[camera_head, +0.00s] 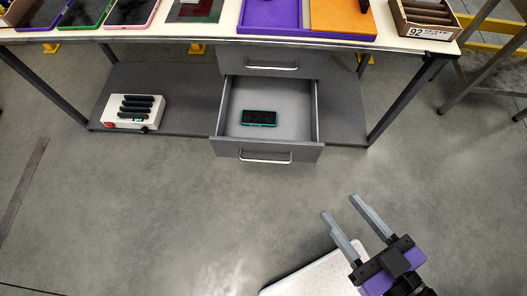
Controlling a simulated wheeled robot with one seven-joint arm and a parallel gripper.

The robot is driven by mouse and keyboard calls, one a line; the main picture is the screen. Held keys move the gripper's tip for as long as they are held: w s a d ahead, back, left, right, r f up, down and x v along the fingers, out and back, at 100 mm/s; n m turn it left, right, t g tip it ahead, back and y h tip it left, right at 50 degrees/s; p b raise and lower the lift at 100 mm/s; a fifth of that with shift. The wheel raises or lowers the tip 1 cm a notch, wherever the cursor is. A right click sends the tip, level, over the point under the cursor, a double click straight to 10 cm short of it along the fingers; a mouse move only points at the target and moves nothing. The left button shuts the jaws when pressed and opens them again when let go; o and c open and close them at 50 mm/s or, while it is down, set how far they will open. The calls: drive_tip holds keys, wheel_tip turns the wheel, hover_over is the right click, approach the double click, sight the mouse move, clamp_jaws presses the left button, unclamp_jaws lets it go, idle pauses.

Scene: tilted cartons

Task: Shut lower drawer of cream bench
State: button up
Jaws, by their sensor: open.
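The cream bench (225,40) stands across the top of the head view. Its lower drawer (225,150) is pulled out toward me. A teal-edged phone (259,118) lies on the drawer floor. The drawer front has a silver bar handle (265,157). The upper drawer (300,65) above it is shut and has its own bar handle. My gripper (341,210) is at the lower right, over the floor. It is open and empty, its two grey fingers apart and pointing up-left toward the drawer front. It is clear of the drawer and its handle.
A white device with black slots (133,112) sits on the bench's lower shelf (185,90), left of the drawer. Tablets, a purple tray (270,32) and a carton (425,18) are on the benchtop. Dark bench legs (400,100) flank the drawers. The floor before the drawer is clear.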

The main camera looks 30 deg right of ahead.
drive_tip(key=w+a+f+y+b, duration=0.1)
drive_tip(key=w+a, duration=0.1)
drive_tip(key=w+a+f+t+y+b, duration=0.1)
drive_tip(key=w+a+f, duration=0.1)
drive_tip(key=w+a+f+t+b, duration=0.1)
drive_tip(key=w+a+f+b, duration=0.1)
drive_tip(key=shift+w+f+y, duration=0.25)
drive_tip(key=shift+w+y, duration=0.15)
clamp_jaws()
drive_tip(key=w+a+f+m+t+h+b, duration=0.2)
drive_tip(key=w+a+f+m+t+b, duration=0.2)
drive_tip(key=w+a+f+m+b, duration=0.5)
drive_tip(key=m+g+h, duration=0.6)
drive_tip(key=m+h, duration=0.4)
drive_tip(key=m, duration=0.5)
approach(258, 143)
drive_tip(key=x, duration=0.7)
drive_tip(key=shift+r, duration=0.15)
